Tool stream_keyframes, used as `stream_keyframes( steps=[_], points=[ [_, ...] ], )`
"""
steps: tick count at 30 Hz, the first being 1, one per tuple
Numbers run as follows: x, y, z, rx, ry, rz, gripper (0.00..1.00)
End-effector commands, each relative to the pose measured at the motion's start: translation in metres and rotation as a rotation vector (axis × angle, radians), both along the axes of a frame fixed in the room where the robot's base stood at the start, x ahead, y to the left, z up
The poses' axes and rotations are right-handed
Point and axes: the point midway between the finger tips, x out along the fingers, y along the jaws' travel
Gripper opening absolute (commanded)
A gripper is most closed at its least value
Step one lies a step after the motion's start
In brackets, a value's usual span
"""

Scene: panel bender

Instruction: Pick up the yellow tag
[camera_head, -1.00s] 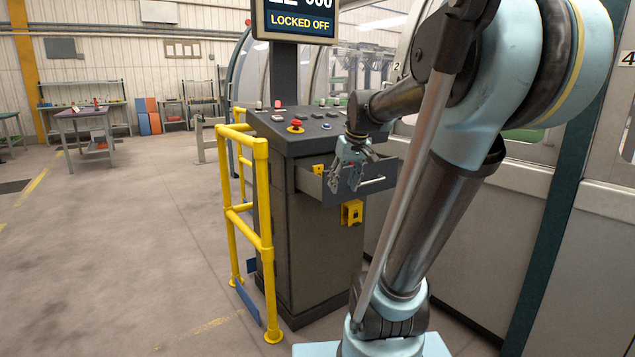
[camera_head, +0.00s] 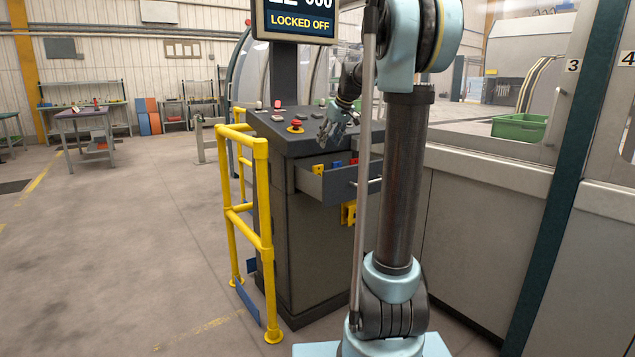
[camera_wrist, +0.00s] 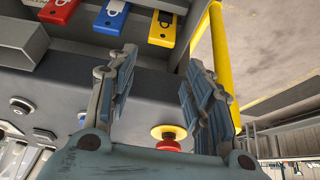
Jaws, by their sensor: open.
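The yellow tag (camera_head: 318,169) lies at the left end of an open grey drawer (camera_head: 335,187) in the console. In the wrist view the yellow tag (camera_wrist: 163,28) shows near the top, with a dark symbol on it. A blue tag (camera_wrist: 111,18) and a red tag (camera_wrist: 58,10) lie beside it in a row. My gripper (camera_head: 328,138) is above the console top near the drawer. Its two fingers (camera_wrist: 160,72) are apart with nothing between them, and the yellow tag is beyond the fingertips.
A red emergency button (camera_head: 296,124) on a yellow base stands on the console top, between my fingers' lower parts in the wrist view. A yellow rail (camera_head: 262,200) stands left of the console. A yellow fixture (camera_head: 348,213) is below the drawer. The floor at left is open.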

Motion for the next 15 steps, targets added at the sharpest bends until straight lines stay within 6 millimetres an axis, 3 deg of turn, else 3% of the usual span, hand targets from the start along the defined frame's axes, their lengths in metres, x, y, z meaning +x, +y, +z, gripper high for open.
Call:
stream_keyframes(
  steps=[15],
  points=[
    [0.038,0.023,-0.078,-0.001,0.001,0.000,0.47]
  ],
)
